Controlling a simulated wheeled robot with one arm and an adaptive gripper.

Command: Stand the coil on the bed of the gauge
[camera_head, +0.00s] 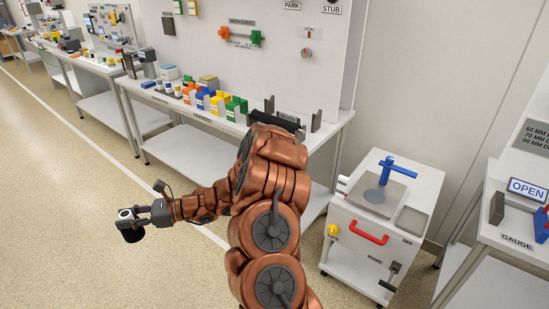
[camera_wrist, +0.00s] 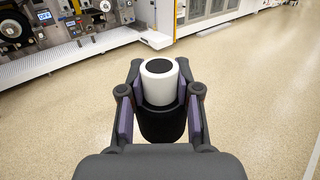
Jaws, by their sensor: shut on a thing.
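The coil (camera_wrist: 160,84) is a cylinder with a white upper part, a dark round top and a black lower part. My gripper (camera_wrist: 160,105) is shut on it, with one pad on each side. In the head view my gripper (camera_head: 143,214) is stretched out to the left, holding the coil (camera_head: 131,234) over open floor. The gauge (camera_head: 527,205) is at the right edge, on a bench labelled GAUGE. It shows a dark upright block, an OPEN display and blue and red parts. Its bed is only partly in view, cut by the frame edge.
A white cart (camera_head: 385,215) with a blue post and red handle stands between my arm and the gauge bench. A long bench (camera_head: 230,125) at the back holds coloured blocks and a black roller in a stand. The floor (camera_head: 60,210) at left is clear.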

